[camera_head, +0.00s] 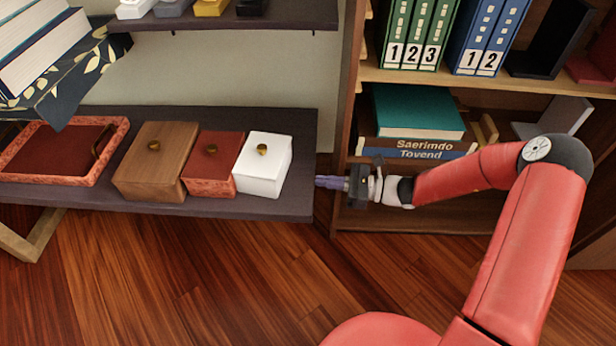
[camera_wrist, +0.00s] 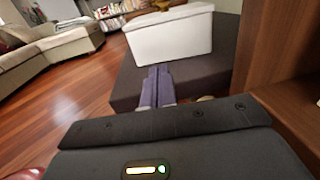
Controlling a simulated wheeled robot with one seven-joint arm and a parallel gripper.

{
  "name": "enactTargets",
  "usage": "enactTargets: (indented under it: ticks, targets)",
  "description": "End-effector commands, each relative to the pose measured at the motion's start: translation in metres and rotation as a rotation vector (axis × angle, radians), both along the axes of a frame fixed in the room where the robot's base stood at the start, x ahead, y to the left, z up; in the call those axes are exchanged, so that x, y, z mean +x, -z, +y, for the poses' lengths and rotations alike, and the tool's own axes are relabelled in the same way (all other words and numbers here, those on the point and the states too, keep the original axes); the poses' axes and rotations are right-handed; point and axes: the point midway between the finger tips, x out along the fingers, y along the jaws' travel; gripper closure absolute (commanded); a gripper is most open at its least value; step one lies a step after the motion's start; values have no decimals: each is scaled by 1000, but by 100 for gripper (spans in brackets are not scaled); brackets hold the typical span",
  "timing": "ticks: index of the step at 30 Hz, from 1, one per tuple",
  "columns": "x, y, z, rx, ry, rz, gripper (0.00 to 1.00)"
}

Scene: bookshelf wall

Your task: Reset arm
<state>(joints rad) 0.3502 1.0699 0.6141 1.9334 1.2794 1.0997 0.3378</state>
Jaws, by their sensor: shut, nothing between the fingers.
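My red arm reaches in from the right in the head view. My gripper (camera_head: 330,182) points left, close to the right end of the dark low shelf (camera_head: 240,206). Its fingers are together with nothing between them. In the wrist view my gripper (camera_wrist: 157,84) shows two purple-grey fingers side by side, pointing at the white box (camera_wrist: 172,37). In the head view the white box (camera_head: 262,166) with a brass knob sits at the shelf's right end, left of my fingertips and apart from them.
A red box (camera_head: 212,165), a wooden box (camera_head: 150,168) and a red tray (camera_head: 118,130) stand left of the white box. The bookcase upright (camera_head: 345,110) and stacked books (camera_head: 415,120) are close behind my gripper. The wooden floor (camera_head: 200,270) in front is clear.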

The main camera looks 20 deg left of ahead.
Motion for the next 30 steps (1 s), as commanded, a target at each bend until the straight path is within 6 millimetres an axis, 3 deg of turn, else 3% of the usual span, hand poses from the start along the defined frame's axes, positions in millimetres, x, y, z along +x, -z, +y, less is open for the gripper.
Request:
enactTargets:
  ticks: [3,9,20,26,30]
  targets:
    - [4,0,-26,-1,5,1,100]
    - [7,0,-51,0,2,-1,100]
    - [5,-3,-57,-14,-10,-15,100]
    - [-19,-28,-66,-176,-133,-192,100]
    - [-44,-54,-84,-356,-268,-394,100]
